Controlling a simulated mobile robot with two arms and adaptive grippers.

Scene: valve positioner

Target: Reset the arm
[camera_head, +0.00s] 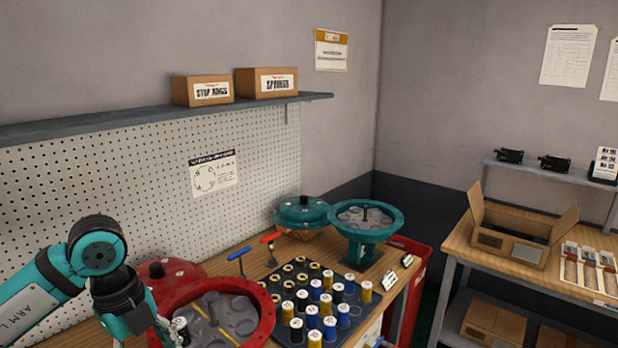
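My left arm (95,262), teal and white with "ARM L" on it, comes in from the left edge. It bends at a dark-capped joint and points down toward the red round housing (262,318) at the bottom. My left gripper is low at the bottom edge, by the housing's left side. Its fingers are mostly hidden or cut off, so I cannot tell whether they are open or shut, or whether they touch anything. My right arm and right gripper are not in view.
A dark tray (288,265) of several coloured spools stands right of the red housing. Behind it are a teal open housing (366,218) and a teal lid (300,212). Blue-handled (239,254) and red-handled (270,238) tools stand nearby. A shelf (150,112) runs above the pegboard.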

